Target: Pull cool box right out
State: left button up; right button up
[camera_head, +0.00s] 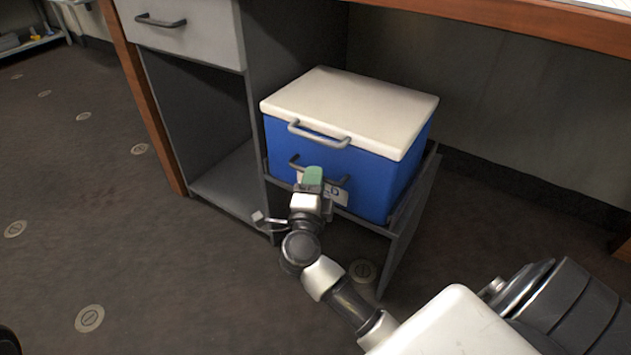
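The cool box (400,185) is blue with a white lid (350,100) and sits upright on a grey pull-out tray (402,225) under the desk. A light grey handle (318,138) is on its front near the lid. A darker handle (298,163) sits lower on the front. My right gripper (314,181) is at the middle of this lower handle, its green fingertip covering part of it. Whether the fingers are closed around the handle is hidden. My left gripper is not in view.
A grey cabinet with a drawer (185,28) and an open compartment (200,120) stands left of the box. The wooden desk edge (500,28) runs above.

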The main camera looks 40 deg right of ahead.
jog(key=shift+x, duration=0.85)
jog(key=shift+c, duration=0.5)
grip_shut()
